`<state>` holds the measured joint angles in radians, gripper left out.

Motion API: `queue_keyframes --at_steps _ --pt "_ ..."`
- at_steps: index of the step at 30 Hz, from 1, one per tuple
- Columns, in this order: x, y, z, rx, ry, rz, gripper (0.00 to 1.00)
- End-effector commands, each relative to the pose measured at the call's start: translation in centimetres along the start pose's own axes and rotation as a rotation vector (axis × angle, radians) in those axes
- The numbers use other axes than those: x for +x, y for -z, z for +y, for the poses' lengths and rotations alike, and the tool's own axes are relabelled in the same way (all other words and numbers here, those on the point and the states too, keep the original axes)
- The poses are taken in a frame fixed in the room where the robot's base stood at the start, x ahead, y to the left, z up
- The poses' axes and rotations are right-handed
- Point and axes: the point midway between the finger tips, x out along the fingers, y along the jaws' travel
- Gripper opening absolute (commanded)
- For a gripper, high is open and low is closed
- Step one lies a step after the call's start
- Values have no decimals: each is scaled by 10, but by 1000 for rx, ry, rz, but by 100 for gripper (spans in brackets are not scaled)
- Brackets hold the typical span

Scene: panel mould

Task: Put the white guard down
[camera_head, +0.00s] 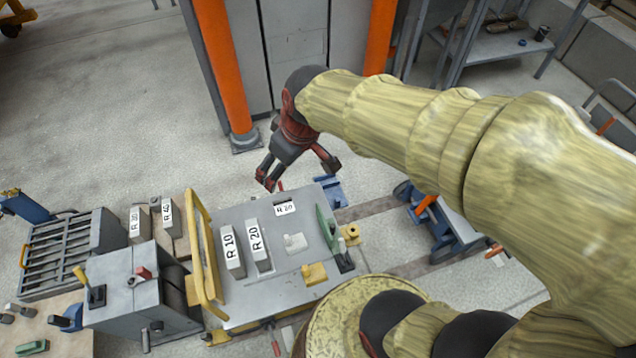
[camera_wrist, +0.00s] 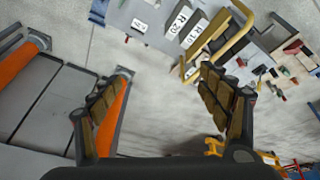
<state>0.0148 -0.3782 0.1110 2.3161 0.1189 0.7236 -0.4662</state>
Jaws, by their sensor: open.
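A small pale white piece with a raised knob (camera_head: 295,243), which looks like the white guard, sits on the grey panel table (camera_head: 240,305). My gripper (camera_head: 300,174) is open, beyond the table's far edge and apart from that piece. In the wrist view my gripper (camera_wrist: 160,82) has its two fingers spread wide, with only bare floor between them. I cannot make out the white guard clearly in the wrist view.
Blocks marked R 10 (camera_head: 233,252) and R 20 (camera_head: 260,246) stand on the table. A yellow frame (camera_head: 203,255) rises at its left, a green piece (camera_head: 328,228) at its right, and a yellow piece (camera_head: 315,273) lies near the front. Orange posts (camera_head: 225,65) stand behind.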

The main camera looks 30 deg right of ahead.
Motion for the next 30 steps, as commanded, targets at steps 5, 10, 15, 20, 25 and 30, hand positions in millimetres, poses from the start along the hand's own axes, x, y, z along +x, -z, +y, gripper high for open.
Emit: queue_keyframes --at_steps 5,10,15,20,25,30 --pt "-56 -40 -13 169 -50 55 77" --pt "-84 -71 -21 297 -81 89 77" --pt "-93 -85 -23 353 -94 102 77" --pt "-93 -86 -23 360 -94 103 77" --pt "-93 -86 -23 359 -94 103 77" --pt "-94 -86 -23 359 -94 103 77"
